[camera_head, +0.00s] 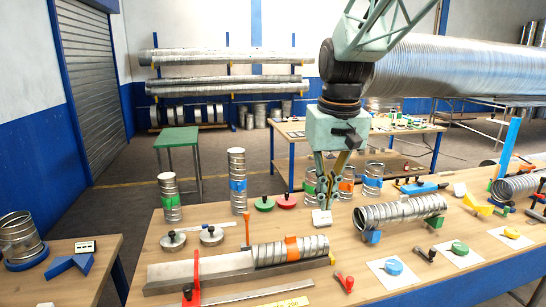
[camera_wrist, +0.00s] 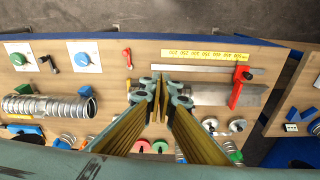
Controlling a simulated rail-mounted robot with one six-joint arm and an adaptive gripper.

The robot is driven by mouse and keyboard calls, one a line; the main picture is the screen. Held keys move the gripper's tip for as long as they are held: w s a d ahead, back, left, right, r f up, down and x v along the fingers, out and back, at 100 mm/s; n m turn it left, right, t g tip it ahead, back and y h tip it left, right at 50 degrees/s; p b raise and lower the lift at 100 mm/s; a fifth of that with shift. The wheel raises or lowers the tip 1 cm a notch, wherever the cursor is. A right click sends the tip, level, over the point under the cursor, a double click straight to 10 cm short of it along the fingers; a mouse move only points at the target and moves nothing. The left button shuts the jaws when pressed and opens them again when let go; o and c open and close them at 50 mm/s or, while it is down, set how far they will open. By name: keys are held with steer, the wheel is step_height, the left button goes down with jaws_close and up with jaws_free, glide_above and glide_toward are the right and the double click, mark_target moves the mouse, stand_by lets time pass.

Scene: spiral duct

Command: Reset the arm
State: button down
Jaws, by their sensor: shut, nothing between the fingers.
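My gripper (camera_head: 325,205) hangs pointing down above the middle of the workbench (camera_head: 380,287) in the head view. In the wrist view, my gripper (camera_wrist: 160,82) shows its fingertips together with nothing between them. In the head view a horizontal spiral duct (camera_head: 400,212) lies on supports to the right of the gripper. A second spiral duct (camera_head: 290,250) lies in a grey channel (camera_head: 200,270) to the front left. I cannot tell the exact height of the fingertips above the bench.
Upright ducts stand at the back left, one with a green band (camera_head: 171,199) and one with a blue band (camera_head: 237,185). A red clamp (camera_head: 197,280) rises at the channel. Blue (camera_head: 393,267) and green (camera_head: 459,248) discs lie front right. A green-topped table (camera_head: 178,137) stands behind.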

steer(key=s+d+r+t+b, duration=0.1)
steer(key=s+d+b, duration=0.15)
steer(key=s, duration=0.75)
steer(key=s+d+r+b, duration=0.1)
steer(key=s+d, duration=0.2)
steer(key=s, duration=0.7)
steer(key=s+d+f+b, duration=0.1)
steer(key=s+f, duration=0.2)
steer(key=s, duration=0.5)
steer(key=s+d+f+m+t+b, duration=0.1)
steer(key=s+f, duration=0.1)
steer(key=s, duration=0.7)
steer(key=shift+d+f+m+b, duration=0.2)
steer(key=shift+f+m+b, duration=0.1)
steer(key=shift+f, duration=0.1)
steer(key=shift+d, duration=0.15)
